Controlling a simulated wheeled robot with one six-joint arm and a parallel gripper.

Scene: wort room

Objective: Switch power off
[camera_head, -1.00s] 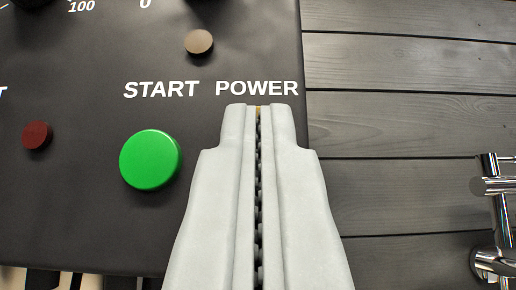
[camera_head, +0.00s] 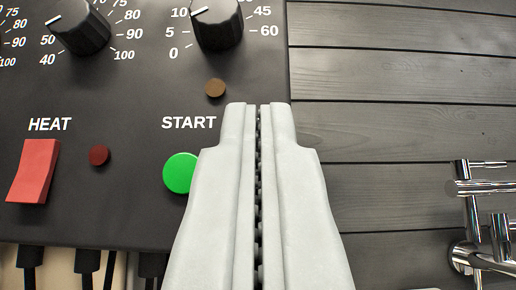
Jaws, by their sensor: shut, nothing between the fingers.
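The dark control panel (camera_head: 120,190) fills the left of the view. My gripper (camera_head: 258,106) is shut and empty in front of the panel's right part, just right of the START label. It hides the POWER label and whatever control lies under it. The round green START button (camera_head: 180,173) shows beside my gripper's left finger, its right edge partly covered. I cannot tell whether the fingertips touch the panel.
A red HEAT rocker switch (camera_head: 34,171) and a small dark red lamp (camera_head: 99,155) are at left. A brown lamp (camera_head: 215,88) is above START. Two black knobs (camera_head: 78,28) (camera_head: 217,24) are at the top. Chrome pipework (camera_head: 474,215) stands at right before grey planks (camera_head: 390,100).

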